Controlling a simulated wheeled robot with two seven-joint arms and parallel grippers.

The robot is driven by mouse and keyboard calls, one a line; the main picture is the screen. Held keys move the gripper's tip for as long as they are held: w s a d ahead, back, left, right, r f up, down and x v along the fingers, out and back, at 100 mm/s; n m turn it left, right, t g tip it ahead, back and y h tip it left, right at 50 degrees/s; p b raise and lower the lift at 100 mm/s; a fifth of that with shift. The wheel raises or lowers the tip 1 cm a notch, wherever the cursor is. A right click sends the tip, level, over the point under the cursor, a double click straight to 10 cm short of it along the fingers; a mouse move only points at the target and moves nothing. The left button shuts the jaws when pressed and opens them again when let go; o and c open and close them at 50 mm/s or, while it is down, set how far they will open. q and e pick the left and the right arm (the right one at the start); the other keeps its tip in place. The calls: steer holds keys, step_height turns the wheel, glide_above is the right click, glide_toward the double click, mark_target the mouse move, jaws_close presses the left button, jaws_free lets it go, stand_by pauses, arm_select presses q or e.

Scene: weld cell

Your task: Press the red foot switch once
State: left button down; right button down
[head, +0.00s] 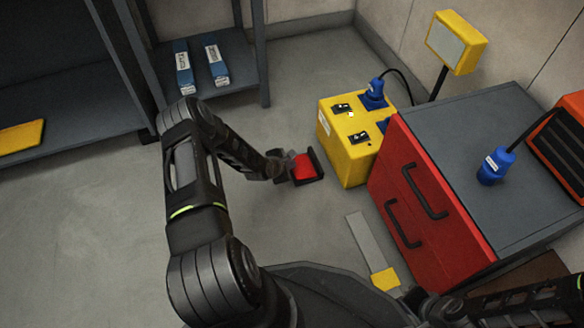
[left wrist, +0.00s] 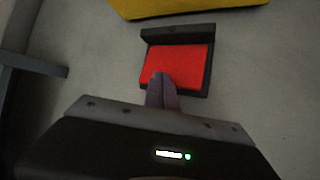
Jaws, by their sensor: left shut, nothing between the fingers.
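The red foot switch (head: 306,167) lies on the floor in the head view, just left of the yellow box. It has a red pedal in a black frame. My left gripper (head: 291,156) is shut and empty, with its fingertips at the pedal's left edge. In the left wrist view the red pedal (left wrist: 178,66) shows large, and the shut fingertips (left wrist: 159,77) overlap its near edge. I cannot tell whether they touch it or hover just above. My right gripper is not clearly in view.
A yellow box (head: 346,152) with blue plugs stands right of the switch. A red-fronted cabinet (head: 415,205) with black handles stands further right. A grey shelf (head: 232,66) with two blue-and-white packs is at the back left. The floor left of the switch is clear.

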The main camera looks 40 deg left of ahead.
arm_select(q)
steer(key=shift+f, duration=0.65)
stand_by(0.9)
steer(key=shift+r+p, duration=0.85)
steer(key=shift+r, duration=0.4)
step_height(320, 180, up, 5)
steer(key=p, duration=0.3)
steer(key=shift+w, duration=0.1)
steer(key=shift+d, duration=0.1)
stand_by(0.6)
